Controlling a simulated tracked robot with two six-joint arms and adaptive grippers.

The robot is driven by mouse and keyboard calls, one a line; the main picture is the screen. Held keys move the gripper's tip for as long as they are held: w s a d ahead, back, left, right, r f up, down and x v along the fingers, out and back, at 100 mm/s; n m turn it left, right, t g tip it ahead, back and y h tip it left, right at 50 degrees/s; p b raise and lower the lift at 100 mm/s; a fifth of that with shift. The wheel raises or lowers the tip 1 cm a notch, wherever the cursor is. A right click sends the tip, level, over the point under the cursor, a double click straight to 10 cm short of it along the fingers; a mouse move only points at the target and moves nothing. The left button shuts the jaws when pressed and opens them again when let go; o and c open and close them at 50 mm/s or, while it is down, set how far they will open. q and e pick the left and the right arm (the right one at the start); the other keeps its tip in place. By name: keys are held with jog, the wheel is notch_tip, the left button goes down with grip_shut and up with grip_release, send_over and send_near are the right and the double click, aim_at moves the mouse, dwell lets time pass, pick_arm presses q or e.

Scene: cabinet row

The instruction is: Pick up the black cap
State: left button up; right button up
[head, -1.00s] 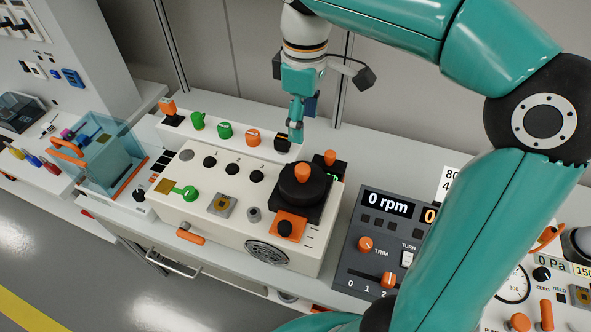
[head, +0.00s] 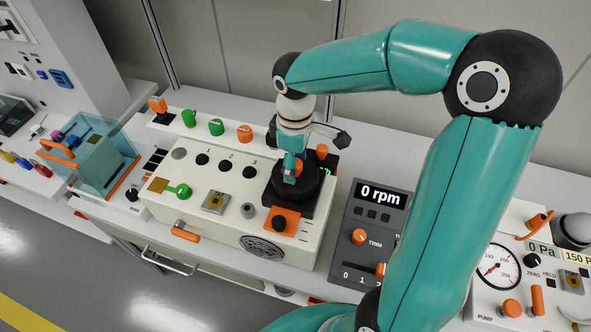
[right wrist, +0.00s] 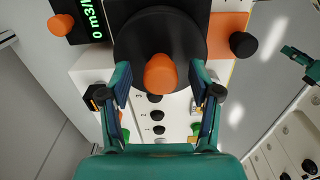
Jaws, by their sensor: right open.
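The black cap (head: 311,190) is a wide round black disc with an orange knob on top. It sits on a black square base on the cream panel box. In the right wrist view the cap (right wrist: 140,35) fills the upper middle, its orange knob (right wrist: 160,73) pointing at the camera. My right gripper (head: 292,168) is open over the cap; in its wrist view the fingers (right wrist: 161,80) stand on both sides of the knob, apart from it. Contact with the disc cannot be told. A teal part, apparently my left gripper (right wrist: 300,63), shows small at the right edge; its jaws are unclear.
A back rail holds green and orange pieces (head: 216,127). A small black knob on an orange plate (head: 280,222) is just in front of the cap. A green display (right wrist: 97,20) is close beside it. A grey rpm console (head: 365,230) stands to the right.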

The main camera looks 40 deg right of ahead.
jog(key=shift+f, duration=0.65)
grip_shut()
jog(key=shift+r, duration=0.1)
